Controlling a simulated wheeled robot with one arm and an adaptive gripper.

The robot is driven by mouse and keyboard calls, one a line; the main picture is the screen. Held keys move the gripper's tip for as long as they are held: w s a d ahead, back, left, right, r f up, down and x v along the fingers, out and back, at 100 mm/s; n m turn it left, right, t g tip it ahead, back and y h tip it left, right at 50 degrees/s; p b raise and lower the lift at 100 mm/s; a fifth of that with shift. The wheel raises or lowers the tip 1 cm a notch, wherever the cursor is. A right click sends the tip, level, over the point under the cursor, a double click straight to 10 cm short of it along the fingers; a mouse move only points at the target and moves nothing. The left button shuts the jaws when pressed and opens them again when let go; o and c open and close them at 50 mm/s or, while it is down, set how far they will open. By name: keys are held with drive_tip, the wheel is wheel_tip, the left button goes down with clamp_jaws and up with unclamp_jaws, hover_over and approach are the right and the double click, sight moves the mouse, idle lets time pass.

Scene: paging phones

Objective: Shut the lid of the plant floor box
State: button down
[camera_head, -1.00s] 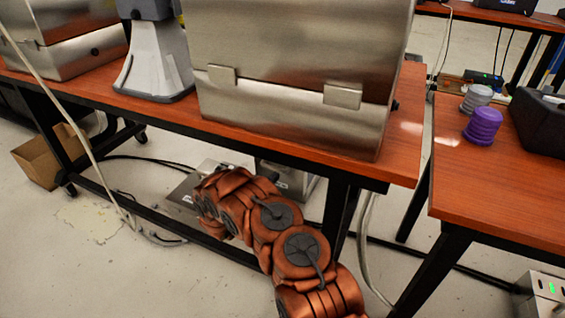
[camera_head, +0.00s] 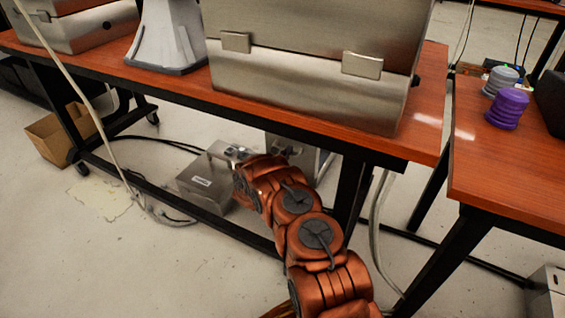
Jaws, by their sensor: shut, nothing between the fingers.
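A large brushed-metal box (camera_head: 300,94) stands on the wooden table, with two metal plates on its seam. Its upper part (camera_head: 315,35) rises out of the top of the picture, so I cannot tell whether this is a lid standing open or shut. A second metal box (camera_head: 90,30) stands at the far left of the table, also cut off at the top. No label shows which one is the plant floor box. My copper-coloured arm reaches up from the bottom right, below the table edge and apart from both boxes in the picture. My gripper cannot be seen.
The table edge (camera_head: 225,88) and its black legs lie beside my arm. A smaller metal unit (camera_head: 205,185) sits low under the table. A pale cable (camera_head: 75,90) hangs at the left. A purple ribbed object (camera_head: 507,108) stands on the right table. Open floor lies at the lower left.

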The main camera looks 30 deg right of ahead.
sight(293, 144)
drive_tip(key=b+x, duration=0.1)
drive_tip(key=x, duration=0.3)
drive_tip(key=shift+d+b, duration=0.1)
drive_tip(key=shift+b, duration=0.25)
drive_tip(key=shift+w, duration=0.1)
drive_tip(key=shift+d+r, duration=0.1)
drive_tip(key=shift+d, duration=0.05)
